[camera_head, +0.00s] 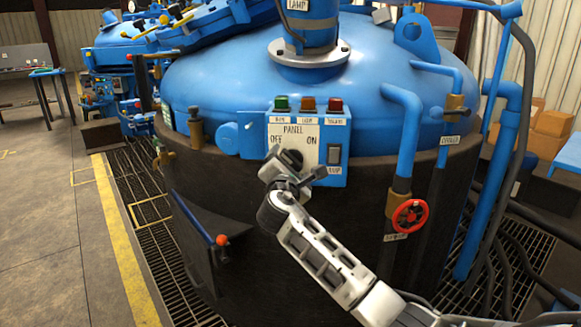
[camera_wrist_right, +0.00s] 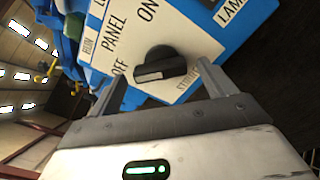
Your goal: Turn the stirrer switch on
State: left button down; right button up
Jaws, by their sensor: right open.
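The stirrer switch is a black rotary knob (camera_head: 292,157) on a white panel plate (camera_head: 309,131), between the printed words OFF and ON. In the right wrist view the knob (camera_wrist_right: 160,64) shows large, with OFF close to its left and a partly covered label below it. I cannot tell surely which word it points at. My right gripper (camera_head: 296,166) is open in front of the knob. Its two fingers (camera_wrist_right: 163,88) stand one on each side of the knob, with gaps to it; contact is not visible. My left gripper is not in view.
A blue panel box (camera_head: 335,178) carries green, orange and red lights above and a rocker switch (camera_head: 334,154) labelled LAMP right of the knob. A blue pipe (camera_head: 407,135) and red valve wheel (camera_head: 409,217) stand to the right.

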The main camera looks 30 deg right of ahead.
jog(key=shift+w+d, duration=0.4)
jog(key=shift+w, duration=0.05)
jog(key=c, duration=1)
